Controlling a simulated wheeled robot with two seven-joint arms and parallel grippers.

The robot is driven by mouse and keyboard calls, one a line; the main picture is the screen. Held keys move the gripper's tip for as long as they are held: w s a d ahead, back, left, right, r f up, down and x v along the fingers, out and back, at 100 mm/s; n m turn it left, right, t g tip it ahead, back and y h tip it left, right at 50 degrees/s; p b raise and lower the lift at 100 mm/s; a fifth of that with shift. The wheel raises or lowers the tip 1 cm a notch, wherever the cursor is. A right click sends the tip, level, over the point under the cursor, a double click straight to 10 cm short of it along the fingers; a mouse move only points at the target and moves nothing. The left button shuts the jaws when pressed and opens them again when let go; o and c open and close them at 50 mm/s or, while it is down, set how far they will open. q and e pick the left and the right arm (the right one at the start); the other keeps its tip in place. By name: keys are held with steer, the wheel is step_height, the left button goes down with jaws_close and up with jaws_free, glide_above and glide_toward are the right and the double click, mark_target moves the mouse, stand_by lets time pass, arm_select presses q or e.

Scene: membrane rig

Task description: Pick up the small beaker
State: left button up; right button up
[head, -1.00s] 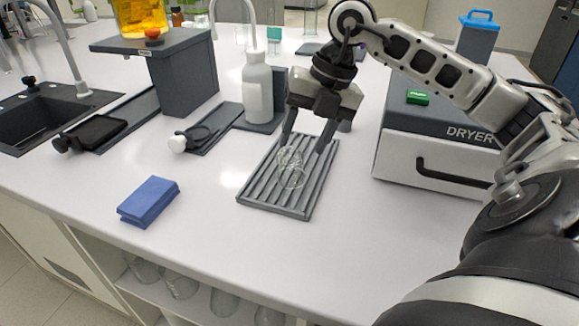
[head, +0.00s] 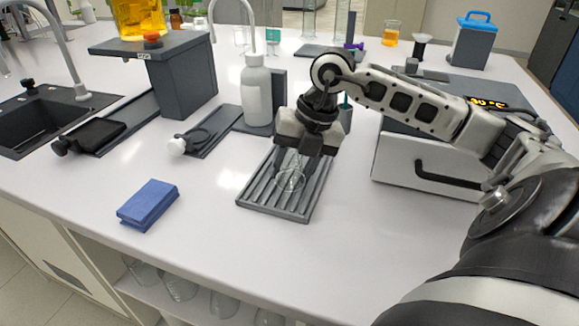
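The small beaker (head: 291,182) is clear glass and stands on the grey ribbed rack (head: 262,197) in the middle of the bench. My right gripper (head: 292,175) points down at the beaker from above, its dark fingers low on either side of the glass. The beaker's upper part is partly hidden by the fingers. I cannot tell whether the fingers touch the glass. My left gripper is not in view.
A blue folded cloth (head: 148,205) lies to the left. A white bottle (head: 257,92) stands behind the rack. The dryer (head: 395,160) is close on the right, under my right arm. The bench front is clear.

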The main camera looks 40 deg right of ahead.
mark_target(288, 164)
steer(key=shift+r, duration=0.1)
steer(key=shift+c, duration=0.4)
steer(key=shift+r, duration=0.4)
step_height(288, 164, up, 3)
steer(key=shift+f, duration=0.15)
steer(key=s+a+r, duration=0.8)
steer(key=s+r, duration=0.1)
steer(key=s, duration=0.2)
steer(key=shift+a+r, duration=0.2)
steer(key=shift+a, duration=0.1)
